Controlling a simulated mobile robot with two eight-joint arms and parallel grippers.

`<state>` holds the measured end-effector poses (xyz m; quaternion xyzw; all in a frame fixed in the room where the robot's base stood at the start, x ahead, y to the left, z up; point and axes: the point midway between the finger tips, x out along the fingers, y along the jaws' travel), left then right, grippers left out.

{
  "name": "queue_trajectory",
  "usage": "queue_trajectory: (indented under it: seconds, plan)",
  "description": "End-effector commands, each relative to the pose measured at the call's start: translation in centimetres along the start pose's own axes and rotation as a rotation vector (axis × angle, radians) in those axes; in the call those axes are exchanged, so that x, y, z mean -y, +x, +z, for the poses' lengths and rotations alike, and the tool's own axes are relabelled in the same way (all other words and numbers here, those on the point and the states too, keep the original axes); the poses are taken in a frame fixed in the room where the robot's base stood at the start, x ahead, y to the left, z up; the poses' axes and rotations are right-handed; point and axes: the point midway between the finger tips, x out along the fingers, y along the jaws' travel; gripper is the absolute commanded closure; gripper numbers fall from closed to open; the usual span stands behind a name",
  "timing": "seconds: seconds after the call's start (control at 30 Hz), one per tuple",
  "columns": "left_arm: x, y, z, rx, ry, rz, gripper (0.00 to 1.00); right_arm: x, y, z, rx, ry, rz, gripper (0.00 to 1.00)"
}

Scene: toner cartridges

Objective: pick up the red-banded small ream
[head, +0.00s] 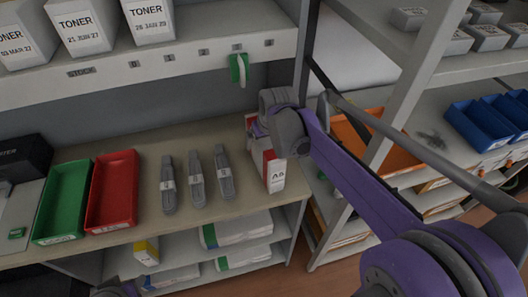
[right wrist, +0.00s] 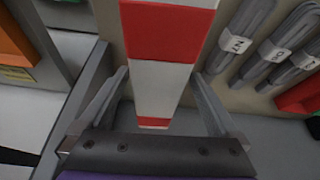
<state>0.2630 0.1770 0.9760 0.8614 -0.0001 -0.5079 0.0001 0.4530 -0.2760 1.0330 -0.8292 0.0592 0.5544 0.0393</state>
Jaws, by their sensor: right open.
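The red-banded small ream (head: 274,172) stands at the right end of the counter, a white block with red bands and an A5 label. My right gripper (head: 262,130) is over its far upper part in the head view, which hides that part. In the right wrist view the ream (right wrist: 160,85) lies between the two spread fingers of my right gripper (right wrist: 160,78), with a gap on each side. The fingers are open and hold nothing. Only a small purple part that looks like my left arm shows at the bottom edge; its gripper is out of view.
Several grey cable bundles (head: 196,180) lie left of the ream, then a red tray (head: 112,190) and a green tray (head: 63,202). A shelf with toner boxes (head: 147,20) overhangs the counter's back. A shelf post (head: 305,45) stands close to my right arm.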

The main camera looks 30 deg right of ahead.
Motion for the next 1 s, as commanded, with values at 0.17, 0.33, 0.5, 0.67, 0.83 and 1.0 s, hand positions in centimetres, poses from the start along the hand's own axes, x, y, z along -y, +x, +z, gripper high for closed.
queue_trajectory:
  seconds: [0.17, 0.33, 0.5, 0.67, 0.83, 1.0]
  plan:
    - [0.0, 0.0, 0.0, 0.0, 0.0, 0.0, 0.5, -0.2, 2.8, 0.2, 0.0, 0.0, 0.0, 0.03]
    - [0.0, 0.0, 0.0, 0.0, 0.0, 0.0, 0.5, -0.2, 3.7, 0.2, 0.0, 0.0, 0.0, 0.03]
    - [0.0, 0.0, 0.0, 0.0, 0.0, 0.0, 0.5, -0.2, 3.7, 0.2, 0.0, 0.0, 0.0, 0.03]
    - [0.0, 0.0, 0.0, 0.0, 0.0, 0.0, 0.5, -0.2, 3.7, 0.2, 0.0, 0.0, 0.0, 0.3]
    - [0.0, 0.0, 0.0, 0.0, 0.0, 0.0, 0.5, -0.2, 3.7, 0.2, 0.0, 0.0, 0.0, 0.6]
    - [0.0, 0.0, 0.0, 0.0, 0.0, 0.0, 0.5, -0.2, 3.6, 0.2, 0.0, 0.0, 0.0, 0.91]
